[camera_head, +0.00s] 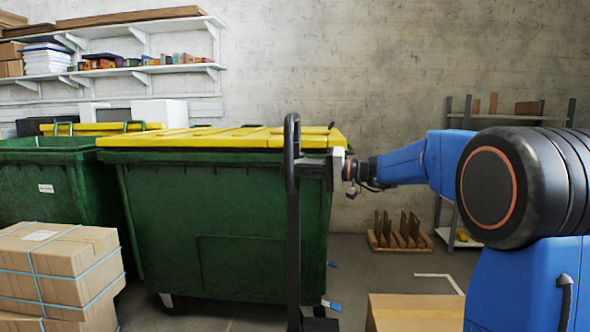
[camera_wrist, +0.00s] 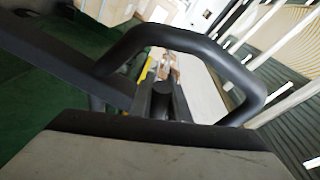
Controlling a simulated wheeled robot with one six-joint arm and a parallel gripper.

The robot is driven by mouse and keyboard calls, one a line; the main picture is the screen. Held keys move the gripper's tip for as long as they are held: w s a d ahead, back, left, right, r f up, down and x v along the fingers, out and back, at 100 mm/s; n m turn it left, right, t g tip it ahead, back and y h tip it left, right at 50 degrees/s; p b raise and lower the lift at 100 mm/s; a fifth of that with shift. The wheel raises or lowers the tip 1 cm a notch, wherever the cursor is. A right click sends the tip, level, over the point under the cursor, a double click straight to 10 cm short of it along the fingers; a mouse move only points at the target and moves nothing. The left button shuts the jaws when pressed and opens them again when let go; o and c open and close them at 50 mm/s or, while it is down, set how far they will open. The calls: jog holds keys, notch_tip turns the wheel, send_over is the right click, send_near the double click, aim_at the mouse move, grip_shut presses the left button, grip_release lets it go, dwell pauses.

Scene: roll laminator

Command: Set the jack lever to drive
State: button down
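A dark jack handle stands upright in the head view, with a closed loop (camera_head: 292,135) on top of a long post (camera_head: 294,240). My gripper (camera_head: 308,167) reaches in from the right, its fingertips at the lower part of the loop. In the wrist view the loop (camera_wrist: 190,38) arches across the picture, just beyond the pale gripper body (camera_wrist: 150,152). A short dark round-ended piece, possibly the jack lever (camera_wrist: 162,92), shows inside the loop, near the fingers. I cannot tell whether the fingers touch it, or its setting.
A green bin with a yellow lid (camera_head: 220,215) stands right behind the handle, and another green bin (camera_head: 40,185) is at the left. Strapped boxes (camera_head: 60,265) are at the front left. A cardboard box (camera_head: 415,312) lies low in front. Grey floor is open right of the bin.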

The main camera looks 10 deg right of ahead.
jog(key=shift+s+r+m+h, duration=0.15)
jog(key=shift+r+m, duration=0.4)
jog(key=shift+m, duration=0.6)
jog(key=shift+s+r+m+h, duration=0.15)
jog(key=shift+r+m, duration=0.4)
jog(key=shift+m, duration=0.6)
jog(key=c, duration=1.7)
grip_release()
jog(key=shift+o, duration=0.2)
jog(key=v, duration=1.7)
jog(key=shift+d, duration=0.25)
jog(key=shift+w+a+r, duration=0.1)
